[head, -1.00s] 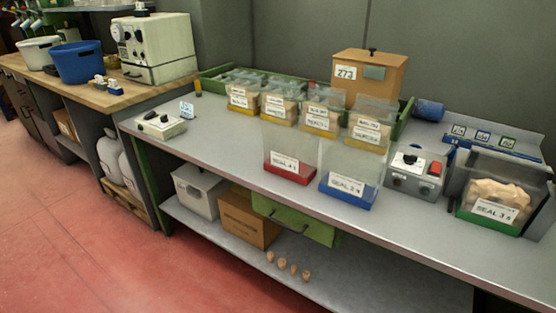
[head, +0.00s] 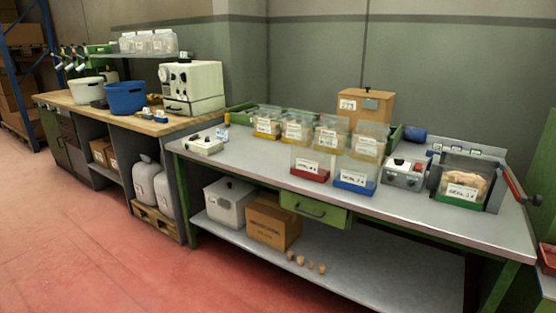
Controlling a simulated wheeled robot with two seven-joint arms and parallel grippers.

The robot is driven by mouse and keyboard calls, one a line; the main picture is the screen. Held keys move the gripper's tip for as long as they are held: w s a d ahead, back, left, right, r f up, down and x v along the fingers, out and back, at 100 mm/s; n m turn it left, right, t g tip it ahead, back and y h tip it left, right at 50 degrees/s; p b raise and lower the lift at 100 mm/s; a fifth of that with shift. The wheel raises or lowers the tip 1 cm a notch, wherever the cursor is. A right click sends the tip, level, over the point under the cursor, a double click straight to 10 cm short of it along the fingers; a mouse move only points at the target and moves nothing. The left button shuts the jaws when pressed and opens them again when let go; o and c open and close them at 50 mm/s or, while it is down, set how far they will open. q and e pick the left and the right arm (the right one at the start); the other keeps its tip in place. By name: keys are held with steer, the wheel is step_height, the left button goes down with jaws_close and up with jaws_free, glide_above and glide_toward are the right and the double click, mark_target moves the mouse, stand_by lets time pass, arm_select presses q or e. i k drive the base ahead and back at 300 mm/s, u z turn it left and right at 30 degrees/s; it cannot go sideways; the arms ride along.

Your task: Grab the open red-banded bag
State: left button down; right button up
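The red-banded bag (head: 310,163) stands upright on the grey workbench (head: 240,166), near the front edge at the middle. It is clear, with a red band at its base and a white label that seems to read SEAL and a number. It looks empty. A similar blue-banded bag (head: 356,172) stands just right of it, close beside it. Neither of my grippers shows in the head view.
Several yellow-banded filled bags (head: 267,122) stand behind. A grey control box (head: 403,174) and a green-banded bag (head: 462,186) in a sealing machine are to the right. A small white device (head: 205,143) sits left. Red floor (head: 110,250) in front is clear.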

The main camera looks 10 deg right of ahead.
mark_target(311, 154)
steer(key=u, duration=0.65)
steer(key=i, duration=1.85)
steer(key=z, duration=0.6)
steer(key=i, duration=1.05)
steer(key=z, duration=1.1)
